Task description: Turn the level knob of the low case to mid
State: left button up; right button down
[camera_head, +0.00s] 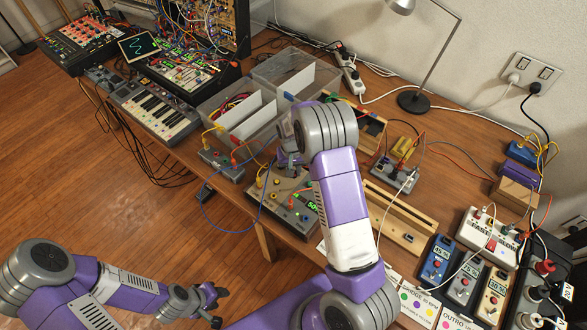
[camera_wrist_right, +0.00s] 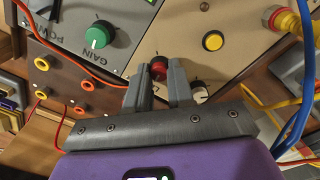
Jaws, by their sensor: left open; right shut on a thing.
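The beige case (camera_head: 262,203) lies on the table in the middle of the head view, partly hidden by my right arm. In the right wrist view, its beige panel (camera_wrist_right: 235,62) carries a red knob (camera_wrist_right: 158,66), a pale knob (camera_wrist_right: 200,94) and a yellow button (camera_wrist_right: 212,41). My right gripper (camera_wrist_right: 159,78) has its fingers on both sides of the red knob and is shut on it. A label starting with "L" shows partly below this knob; its pointer is hidden. My left gripper (camera_head: 211,303) is open and empty, low in front of the table.
A grey panel with a green gain knob (camera_wrist_right: 99,35) and a brown socket panel (camera_wrist_right: 62,72) adjoin at left. A blue cable (camera_wrist_right: 300,110) passes at right. A small grey box (camera_head: 221,164) with plugs and clear bins (camera_head: 238,122) stand behind-left. A wooden rail (camera_head: 400,219) lies to the right.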

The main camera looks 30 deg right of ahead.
jog(key=shift+m, duration=0.6)
jog(key=c, duration=1)
grip_release()
notch_tip(320, 180, up, 8)
jog(key=shift+a+f+p, duration=0.1)
jog(key=shift+f+p, duration=0.05)
jog(key=shift+p, duration=0.6)
